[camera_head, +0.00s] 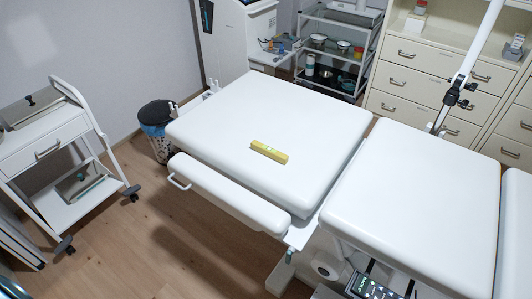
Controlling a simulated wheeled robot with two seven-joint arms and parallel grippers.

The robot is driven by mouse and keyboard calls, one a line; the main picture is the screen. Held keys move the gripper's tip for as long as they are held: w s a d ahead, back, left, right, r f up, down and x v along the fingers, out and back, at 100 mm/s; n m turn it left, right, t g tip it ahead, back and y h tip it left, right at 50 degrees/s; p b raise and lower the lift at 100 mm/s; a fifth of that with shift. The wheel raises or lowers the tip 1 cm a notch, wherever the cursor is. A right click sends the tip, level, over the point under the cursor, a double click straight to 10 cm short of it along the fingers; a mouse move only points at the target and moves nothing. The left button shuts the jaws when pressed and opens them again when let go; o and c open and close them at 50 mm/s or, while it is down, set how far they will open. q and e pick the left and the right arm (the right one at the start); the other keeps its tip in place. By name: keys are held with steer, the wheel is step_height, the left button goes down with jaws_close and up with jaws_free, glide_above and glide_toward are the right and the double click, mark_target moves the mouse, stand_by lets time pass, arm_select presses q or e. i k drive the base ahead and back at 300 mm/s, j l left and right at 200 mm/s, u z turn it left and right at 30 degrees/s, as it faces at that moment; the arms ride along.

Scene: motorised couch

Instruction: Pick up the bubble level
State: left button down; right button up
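The bubble level is a small yellow bar (269,152). It lies flat near the middle of the white left cushion of the motorised couch (255,110), angled slightly down to the right. Nothing covers it or touches it from above. Neither of my grippers shows in the head view.
The couch's right cushion (425,190) stands past a narrow gap. A padded side rest (228,195) with a metal handle runs along the near edge. A white trolley (48,150) and a waste bin (157,130) stand left. Drawers (405,80) and a shelf cart are behind.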

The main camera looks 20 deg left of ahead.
mark_target(275, 155)
steer(key=z, duration=0.4)
steer(key=j+z, duration=0.45)
steer(key=k+j+z, duration=0.15)
steer(key=j+z, duration=0.2)
steer(key=z, duration=0.15)
steer(key=k+j+z, duration=0.1)
steer(key=j, duration=0.3)
steer(key=k+j, duration=0.25)
steer(key=j, duration=0.15)
steer(key=k+j+z, duration=0.15)
steer(key=j, duration=0.25)
steer(key=k+j+z, duration=0.1)
steer(key=k+j, duration=0.15)
steer(key=j, duration=0.15)
